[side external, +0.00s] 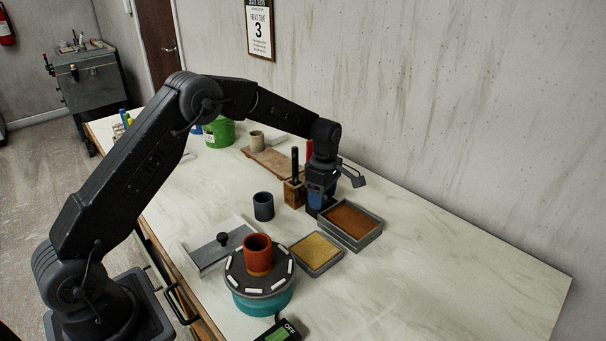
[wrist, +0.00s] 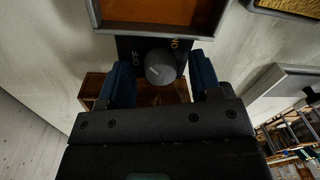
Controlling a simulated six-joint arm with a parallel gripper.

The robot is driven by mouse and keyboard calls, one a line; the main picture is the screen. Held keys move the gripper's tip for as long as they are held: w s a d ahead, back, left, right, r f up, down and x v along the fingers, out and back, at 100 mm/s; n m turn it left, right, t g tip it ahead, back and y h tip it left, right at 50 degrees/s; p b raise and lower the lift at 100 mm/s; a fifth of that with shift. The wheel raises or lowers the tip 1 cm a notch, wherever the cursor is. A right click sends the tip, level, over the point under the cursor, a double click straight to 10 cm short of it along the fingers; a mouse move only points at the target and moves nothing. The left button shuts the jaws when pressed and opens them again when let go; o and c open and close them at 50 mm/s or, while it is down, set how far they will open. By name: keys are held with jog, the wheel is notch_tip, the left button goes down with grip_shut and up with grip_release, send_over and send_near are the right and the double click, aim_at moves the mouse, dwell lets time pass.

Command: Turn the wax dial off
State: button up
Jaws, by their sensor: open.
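The wax dial (wrist: 160,67) is a round grey knob on a black panel in the wrist view, with OFF printed on its left and ON on its right. I cannot tell clearly which way its mark points. The panel joins the grey tray of brown wax (side external: 350,221). My gripper (wrist: 162,76) is open, with one blue finger on each side of the knob; contact with it cannot be made out. In the side external view, my gripper (side external: 318,202) is low at the wax tray's left end and hides the dial.
A wooden block with dark upright handles (side external: 294,190) stands close to my gripper's left. A tray of yellow material (side external: 316,254), a dark grey cup (side external: 263,206) and a turntable with an orange-brown cup (side external: 258,254) are nearer the camera. The counter's right side is clear.

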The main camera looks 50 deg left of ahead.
jog(key=m, duration=0.5)
jog(key=shift+m, duration=0.3)
notch_tip(320, 180, up, 14)
jog(key=f+n, duration=0.2)
jog(key=f, duration=0.2)
jog(key=f+n, duration=0.2)
jog(key=f, duration=0.3)
jog(key=f+n+t, duration=0.1)
jog(key=f+n, duration=0.1)
jog(key=f, duration=0.3)
jog(key=shift+s+a+f+n, duration=0.1)
jog(key=shift+s+n, duration=0.15)
jog(key=shift+n, duration=0.15)
jog(key=m, duration=0.3)
jog(key=shift+a+f, duration=0.1)
jog(key=m, duration=0.6)
jog(key=shift+w+r, duration=0.1)
jog(key=shift+r, duration=0.2)
notch_tip(320, 180, up, 15)
jog(key=s, duration=0.1)
jog(key=s+d+r+m+t, duration=0.1)
jog(key=s+d+r+m, duration=0.1)
jog(key=s, duration=0.7)
jog(key=s+d+r+m+t, duration=0.2)
jog(key=s+r+m, duration=0.3)
jog(key=s, duration=0.3)
jog(key=shift+s+r+m, duration=0.3)
jog(key=shift+s+r, duration=0.1)
jog(key=shift+r, duration=0.4)
